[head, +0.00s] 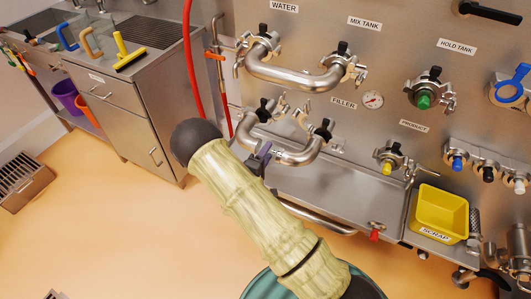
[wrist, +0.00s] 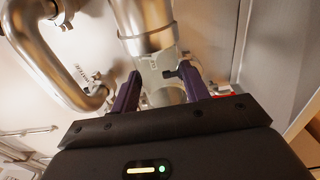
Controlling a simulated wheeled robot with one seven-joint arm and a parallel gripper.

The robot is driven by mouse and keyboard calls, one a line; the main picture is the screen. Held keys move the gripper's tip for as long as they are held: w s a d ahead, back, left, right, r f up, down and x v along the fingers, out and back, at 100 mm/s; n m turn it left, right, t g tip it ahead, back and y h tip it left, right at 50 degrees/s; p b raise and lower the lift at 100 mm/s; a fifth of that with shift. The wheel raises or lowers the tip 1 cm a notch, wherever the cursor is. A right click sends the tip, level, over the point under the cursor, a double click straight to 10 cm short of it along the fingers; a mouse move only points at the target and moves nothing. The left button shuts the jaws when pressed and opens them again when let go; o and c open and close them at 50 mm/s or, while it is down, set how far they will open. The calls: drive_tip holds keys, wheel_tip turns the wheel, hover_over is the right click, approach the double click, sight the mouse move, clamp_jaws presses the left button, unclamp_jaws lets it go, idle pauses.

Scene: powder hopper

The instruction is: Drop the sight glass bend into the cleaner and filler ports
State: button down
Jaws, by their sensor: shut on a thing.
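The sight glass bend (head: 297,156) is a U-shaped steel pipe at the lower left of the panel, under the upper bend. Its ends are close to the lower-left port, which has a black-knobbed clamp (head: 265,106), and to the filler port's clamp (head: 326,127). I cannot tell whether its ends are seated. My gripper (head: 261,154) is shut on the bend near its middle. In the wrist view the two dark purple fingers (wrist: 160,82) are on either side of its clear sight glass section (wrist: 157,71). My arm hides part of the area below, and the cleaner label is not readable.
A steel upper bend (head: 297,77) spans the water and mix tank ports just above. A steel shelf (head: 345,187) is below, with a yellow scrap bin (head: 440,214) at the right. A steel sink cabinet (head: 130,90) and a red hose (head: 190,65) are at the left.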

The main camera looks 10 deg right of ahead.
drive_tip(key=shift+w+r, duration=0.1)
drive_tip(key=shift+w, duration=0.15)
drive_tip(key=shift+w+d, duration=0.15)
drive_tip(key=shift+d, duration=0.05)
drive_tip(key=shift+w+d, duration=0.25)
drive_tip(key=shift+d, duration=0.2)
drive_tip(key=shift+w+d+f+b, duration=0.15)
drive_tip(key=shift+w+d+b, duration=0.1)
drive_tip(key=shift+w, duration=0.2)
drive_tip(key=shift+w+d+f+b, duration=0.1)
drive_tip(key=shift+w+b, duration=0.15)
drive_tip(key=shift+w, duration=0.15)
drive_tip(key=w+d+f+b, duration=0.3)
drive_tip(key=w+f+b, duration=0.1)
drive_tip(key=shift+d+f, duration=0.2)
drive_tip(key=shift+w+f+b, duration=0.1)
drive_tip(key=shift+f+b, duration=0.2)
drive_tip(key=shift+f, duration=0.05)
idle(0.7)
